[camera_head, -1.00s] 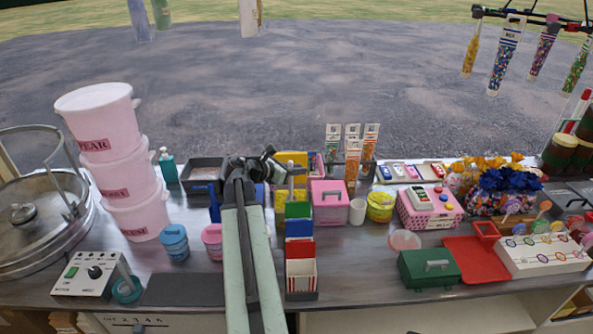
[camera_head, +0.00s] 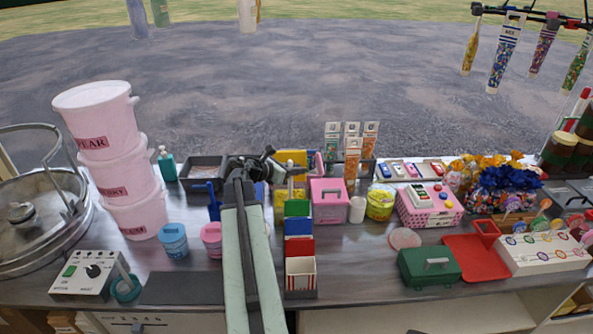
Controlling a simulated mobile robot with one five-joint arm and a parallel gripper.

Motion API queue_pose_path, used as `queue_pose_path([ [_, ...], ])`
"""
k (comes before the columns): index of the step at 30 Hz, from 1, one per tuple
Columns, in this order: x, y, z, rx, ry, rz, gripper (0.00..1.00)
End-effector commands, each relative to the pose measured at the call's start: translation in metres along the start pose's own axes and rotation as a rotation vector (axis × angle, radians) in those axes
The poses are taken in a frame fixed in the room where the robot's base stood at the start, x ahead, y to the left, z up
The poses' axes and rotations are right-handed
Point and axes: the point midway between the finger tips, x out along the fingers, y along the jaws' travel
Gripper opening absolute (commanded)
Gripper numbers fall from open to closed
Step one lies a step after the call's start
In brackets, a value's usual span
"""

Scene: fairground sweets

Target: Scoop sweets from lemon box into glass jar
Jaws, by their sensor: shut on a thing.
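My gripper (camera_head: 268,158) is at the far side of the counter, at the end of my pale green arm. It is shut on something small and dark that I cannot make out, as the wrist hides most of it. A yellow box (camera_head: 291,158), which may be the lemon box, stands just right of the gripper, with a pale upright piece in front of it. A round yellow-labelled tub (camera_head: 380,204) stands further right. I cannot tell whether it is the glass jar. No sweets are visible in the gripper.
A pink handled box (camera_head: 328,202) and a white cup (camera_head: 357,210) stand right of the gripper. Coloured bins (camera_head: 300,250) line up nearer. Stacked pink tubs (camera_head: 120,165) rise on the left. The dark mat (camera_head: 183,288) at the front is bare.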

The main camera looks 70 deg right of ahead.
Motion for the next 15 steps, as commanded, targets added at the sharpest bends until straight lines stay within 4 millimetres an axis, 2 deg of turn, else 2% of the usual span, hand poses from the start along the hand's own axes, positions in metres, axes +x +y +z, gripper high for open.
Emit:
queue_pose_path([
  [1,-0.004,0.000,0.009,0.000,0.000,0.000,0.00],
  [15,-0.021,0.001,0.049,0.000,0.000,0.001,0.00],
])
